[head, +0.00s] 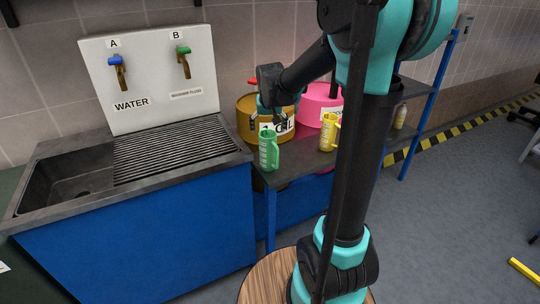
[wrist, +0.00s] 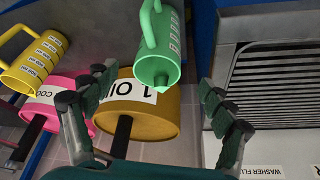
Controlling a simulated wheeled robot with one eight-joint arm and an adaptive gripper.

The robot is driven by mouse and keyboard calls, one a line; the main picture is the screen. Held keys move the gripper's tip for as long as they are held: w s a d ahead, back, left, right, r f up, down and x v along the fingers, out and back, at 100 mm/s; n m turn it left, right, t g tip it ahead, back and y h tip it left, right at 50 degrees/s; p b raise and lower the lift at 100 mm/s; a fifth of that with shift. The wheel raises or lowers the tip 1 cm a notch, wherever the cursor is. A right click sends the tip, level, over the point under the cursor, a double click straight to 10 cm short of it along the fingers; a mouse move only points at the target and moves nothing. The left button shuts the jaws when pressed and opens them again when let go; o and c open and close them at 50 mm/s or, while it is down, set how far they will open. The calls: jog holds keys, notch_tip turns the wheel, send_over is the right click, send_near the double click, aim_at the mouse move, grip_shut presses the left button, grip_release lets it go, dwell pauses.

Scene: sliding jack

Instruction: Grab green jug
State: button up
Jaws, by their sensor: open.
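The green jug (head: 269,149) stands upright on the dark shelf top beside the sink, with its handle up toward the back. In the wrist view the green jug (wrist: 159,52) appears between and beyond the fingertips, its handle toward the left. My gripper (head: 271,110) is above and behind the jug in the head view, in front of the ochre drum. In the wrist view my gripper (wrist: 158,78) has its two fingers spread wide, with nothing held. I cannot tell the exact gap between fingers and jug.
A yellow jug (head: 329,133) stands right of the green one. An ochre drum (head: 247,121) and a pink drum (head: 312,105) stand behind the jugs. The blue sink cabinet (head: 140,245) with a ribbed drainboard (head: 180,148) is close on the left. Floor at right is mostly clear.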

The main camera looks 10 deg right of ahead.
aim_at(268, 145)
jog(key=shift+x, duration=5.9)
jog(key=shift+c, duration=0.2)
jog(key=c, duration=1.3)
